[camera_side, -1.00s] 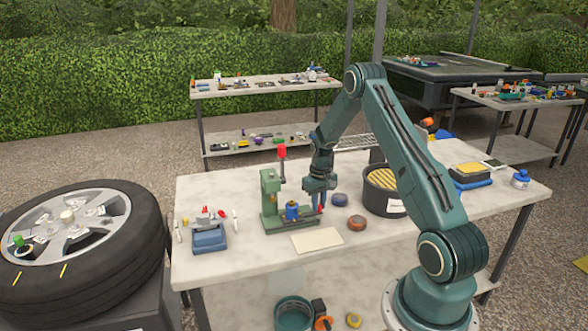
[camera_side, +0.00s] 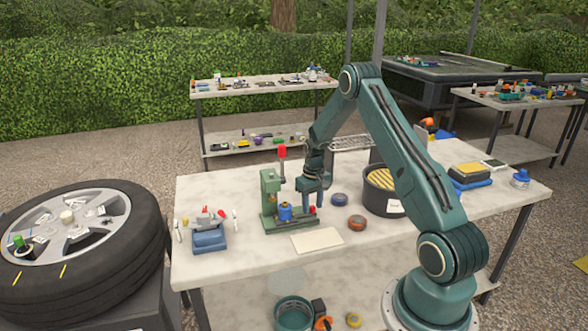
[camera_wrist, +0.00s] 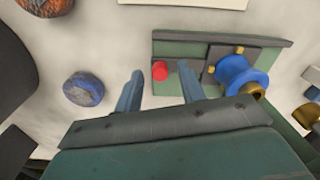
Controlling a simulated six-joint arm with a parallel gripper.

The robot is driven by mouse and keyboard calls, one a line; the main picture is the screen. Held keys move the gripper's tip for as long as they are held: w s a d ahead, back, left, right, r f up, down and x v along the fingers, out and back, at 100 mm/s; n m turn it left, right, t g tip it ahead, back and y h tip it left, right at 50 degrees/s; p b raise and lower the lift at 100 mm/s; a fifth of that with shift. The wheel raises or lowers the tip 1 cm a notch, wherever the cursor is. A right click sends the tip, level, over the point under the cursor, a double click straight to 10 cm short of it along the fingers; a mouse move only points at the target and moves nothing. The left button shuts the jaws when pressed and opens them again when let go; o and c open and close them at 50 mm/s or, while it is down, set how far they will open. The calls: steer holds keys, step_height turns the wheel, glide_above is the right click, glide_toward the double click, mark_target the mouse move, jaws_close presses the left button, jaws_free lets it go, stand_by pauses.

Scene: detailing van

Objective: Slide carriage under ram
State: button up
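The green press (camera_side: 270,185) stands on the table, with a red-knobbed lever (camera_side: 281,152). A blue spool-like part (camera_side: 285,212) sits on the dark carriage at its base, close to the upright; it also shows in the wrist view (camera_wrist: 238,75). A brass-coloured piece (camera_wrist: 257,90) overlaps its edge there. The carriage's red knob (camera_wrist: 160,71) is at the outer end of the green base (camera_wrist: 185,50). My gripper (camera_wrist: 158,80) is open, its fingers apart on either side of the red knob in the picture. Whether the part is centred under the ram I cannot tell.
A pale flat plate (camera_side: 317,240) lies in front of the press. Blue (camera_side: 340,199) and orange (camera_side: 357,223) round pucks and a dark bucket (camera_side: 383,198) stand to the right. A blue tray (camera_side: 209,240) with small items is at left.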

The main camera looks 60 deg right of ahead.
step_height(320, 180, up, 14)
steer(key=shift+f, duration=0.2)
stand_by(0.4)
stand_by(0.4)
steer(key=n, duration=0.6)
steer(key=shift+s, duration=0.1)
steer(key=shift+f, duration=0.1)
steer(key=shift+f, duration=6.8)
jaws_close()
